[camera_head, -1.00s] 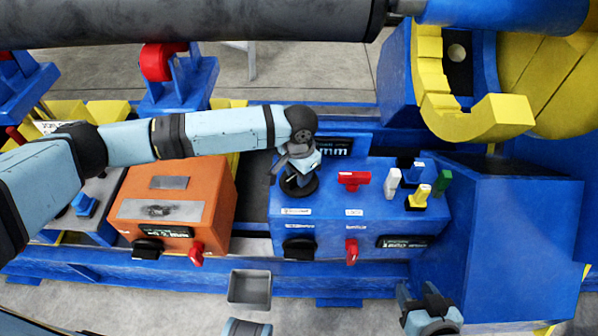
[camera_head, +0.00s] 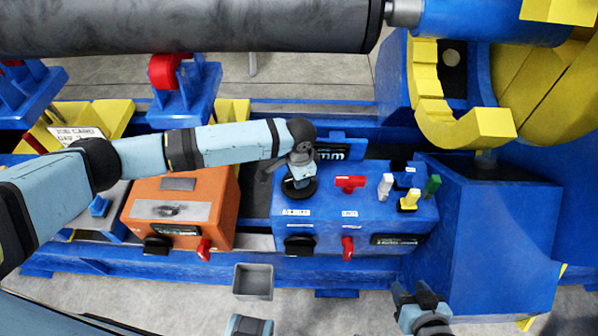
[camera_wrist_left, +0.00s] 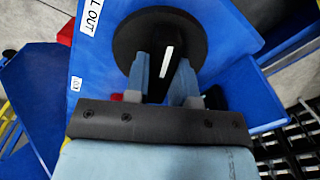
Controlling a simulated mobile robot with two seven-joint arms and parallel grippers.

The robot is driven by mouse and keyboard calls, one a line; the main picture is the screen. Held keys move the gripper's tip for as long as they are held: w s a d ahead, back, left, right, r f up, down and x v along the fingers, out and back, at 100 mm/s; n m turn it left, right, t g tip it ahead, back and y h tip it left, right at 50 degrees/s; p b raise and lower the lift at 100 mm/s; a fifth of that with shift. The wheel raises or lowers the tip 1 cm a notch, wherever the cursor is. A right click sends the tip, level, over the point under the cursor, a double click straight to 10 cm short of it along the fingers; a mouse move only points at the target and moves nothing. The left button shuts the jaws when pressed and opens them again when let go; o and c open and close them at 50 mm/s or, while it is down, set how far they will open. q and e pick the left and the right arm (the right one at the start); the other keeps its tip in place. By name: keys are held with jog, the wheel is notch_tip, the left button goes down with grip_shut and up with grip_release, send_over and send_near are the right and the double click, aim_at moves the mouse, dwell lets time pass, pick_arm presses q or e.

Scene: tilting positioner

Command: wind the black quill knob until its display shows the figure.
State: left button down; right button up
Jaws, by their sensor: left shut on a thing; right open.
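The black quill knob (camera_head: 299,189) sits on top of the blue control box (camera_head: 360,225), left side. My left gripper (camera_head: 299,172) comes down over it from above. In the left wrist view its two fingers (camera_wrist_left: 163,84) are shut on the knob's raised bar (camera_wrist_left: 168,62), which carries a white pointer line, above a round black disc (camera_wrist_left: 127,40). A dark display (camera_head: 338,152) stands behind the knob. My arm partly covers it, and only "mm" reads clearly; the figure is hidden. My right gripper (camera_head: 416,294) is open and empty in front of the box.
The box top also bears a red handle (camera_head: 350,183) and white, yellow and green levers (camera_head: 433,185). On its front are another black knob (camera_head: 299,246) and a red lever (camera_head: 347,248). An orange box (camera_head: 180,205) stands left; a grey bin (camera_head: 253,281) is in front.

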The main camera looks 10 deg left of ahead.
jog(key=shift+w+r, duration=0.1)
pick_arm(q)
jog(key=c, duration=1)
grip_release()
pick_arm(e)
jog(key=shift+r, duration=0.1)
pick_arm(q)
jog(key=shift+o, duration=0.2)
notch_tip(320, 180, up, 14)
jog(key=p, duration=0.1)
jog(key=shift+p, duration=0.35)
pick_arm(e)
jog(key=shift+d+r, duration=0.1)
jog(key=shift+r, duration=0.05)
pick_arm(q)
jog(key=shift+f, duration=0.1)
pick_arm(e)
jog(key=shift+r, duration=0.25)
